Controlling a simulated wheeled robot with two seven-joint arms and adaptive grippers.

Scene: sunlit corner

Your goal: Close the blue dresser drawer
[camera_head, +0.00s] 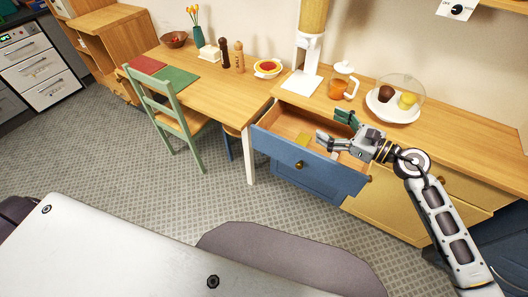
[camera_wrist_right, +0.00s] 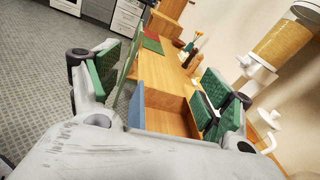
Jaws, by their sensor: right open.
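The blue dresser drawer (camera_head: 307,164) is pulled out from the dresser below the wooden countertop. Its blue front has a round brass knob (camera_head: 299,164), and a small yellowish item (camera_head: 303,139) shows inside. My right gripper (camera_head: 333,127) is open and empty, over the right part of the drawer in the head view; I cannot tell if it touches it. In the right wrist view its green-padded fingers (camera_wrist_right: 155,88) are spread wide, with the drawer's blue front (camera_wrist_right: 136,106) and wooden inside (camera_wrist_right: 166,121) between them. My left gripper is not in view.
On the countertop (camera_head: 440,125) stand a grain dispenser (camera_head: 305,60), an orange jar (camera_head: 341,86) and a domed plate with food (camera_head: 393,104). A wooden table (camera_head: 215,88) and a green chair (camera_head: 168,115) are to the left. Carpeted floor (camera_head: 120,170) is open in front.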

